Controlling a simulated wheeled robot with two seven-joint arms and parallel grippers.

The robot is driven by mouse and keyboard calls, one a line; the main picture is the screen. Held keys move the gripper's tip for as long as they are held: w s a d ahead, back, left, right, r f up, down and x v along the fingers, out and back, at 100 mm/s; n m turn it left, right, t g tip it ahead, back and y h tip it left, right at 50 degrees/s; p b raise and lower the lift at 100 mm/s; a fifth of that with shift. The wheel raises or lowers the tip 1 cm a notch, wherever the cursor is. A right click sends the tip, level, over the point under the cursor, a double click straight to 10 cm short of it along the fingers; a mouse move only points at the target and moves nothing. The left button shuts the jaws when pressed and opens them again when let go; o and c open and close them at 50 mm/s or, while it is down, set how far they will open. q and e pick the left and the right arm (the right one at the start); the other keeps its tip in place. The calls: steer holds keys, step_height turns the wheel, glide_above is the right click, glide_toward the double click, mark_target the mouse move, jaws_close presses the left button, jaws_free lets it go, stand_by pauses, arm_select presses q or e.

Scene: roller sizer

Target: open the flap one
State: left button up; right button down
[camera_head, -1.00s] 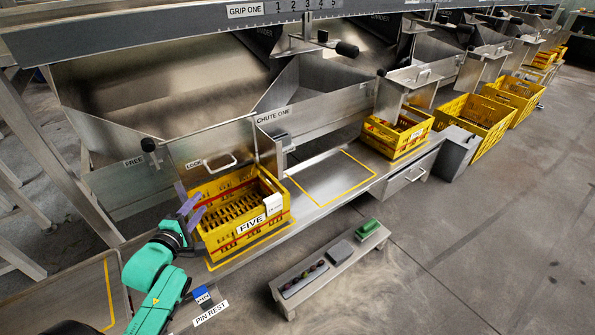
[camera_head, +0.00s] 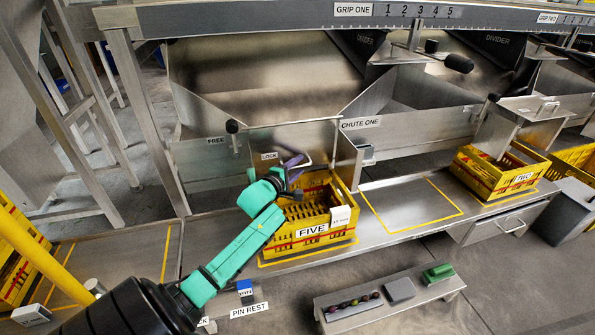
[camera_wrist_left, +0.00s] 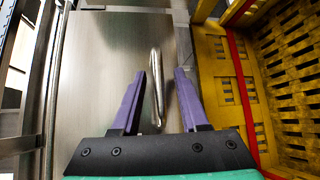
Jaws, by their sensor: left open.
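The flap (camera_head: 300,137) is an upright sheet-metal panel behind the yellow crate FIVE, beside the CHUTE ONE sign. Its bar handle (camera_wrist_left: 157,85) lies between the purple fingers of my left gripper (camera_wrist_left: 161,75) in the wrist view. The fingers are open, one on each side of the bar, without clearly touching it. In the head view my left gripper (camera_head: 291,168) is at the flap's face, above the crate's back left corner, and hides part of the handle. My right gripper is not in view.
Crate FIVE (camera_head: 313,233) stands close below my gripper; its wall (camera_wrist_left: 222,80) is just right of the fingers. A low bench (camera_head: 390,302) stands in front. The yellow-outlined shelf spot (camera_head: 412,207) is empty.

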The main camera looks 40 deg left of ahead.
arm_select(q)
steer(key=shift+w, duration=0.1)
jaws_close()
stand_by(1.3)
